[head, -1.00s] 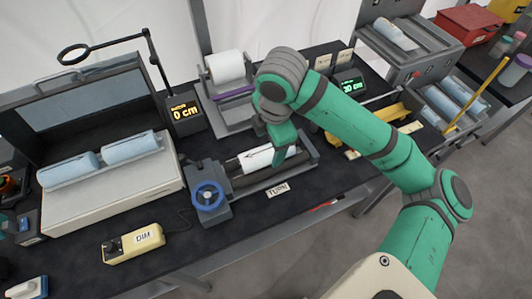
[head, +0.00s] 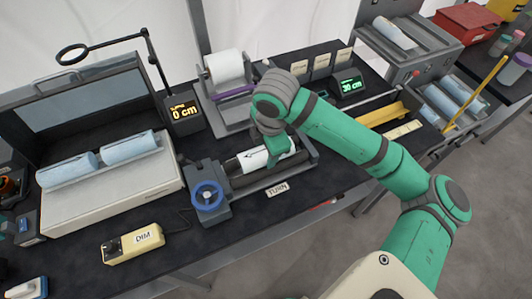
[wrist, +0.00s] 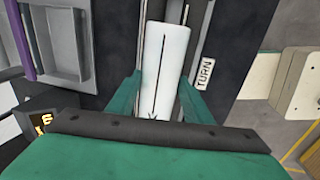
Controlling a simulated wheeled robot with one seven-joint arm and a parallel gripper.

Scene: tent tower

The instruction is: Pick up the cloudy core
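A white core (head: 254,160) with a dark line along it lies on the dark rollers of the turning stand (head: 221,193). The wrist view shows this core (wrist: 165,58) between the green fingers of my gripper (wrist: 160,95). The fingers stand one on each side of it; a narrow dark gap shows by the right finger, and firm contact is not visible. In the head view my gripper (head: 276,147) is low over the right part of the core and hides some of it. Two pale blue cores (head: 131,146) lie on the light box. I cannot tell by look which core is cloudy.
A blue handwheel (head: 208,196) is at the stand's left end, with a TURN label in front. A DIM control (head: 133,244) lies at front left. A paper roll (head: 225,66) stands behind. More cores (head: 440,99) lie in a rack at right.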

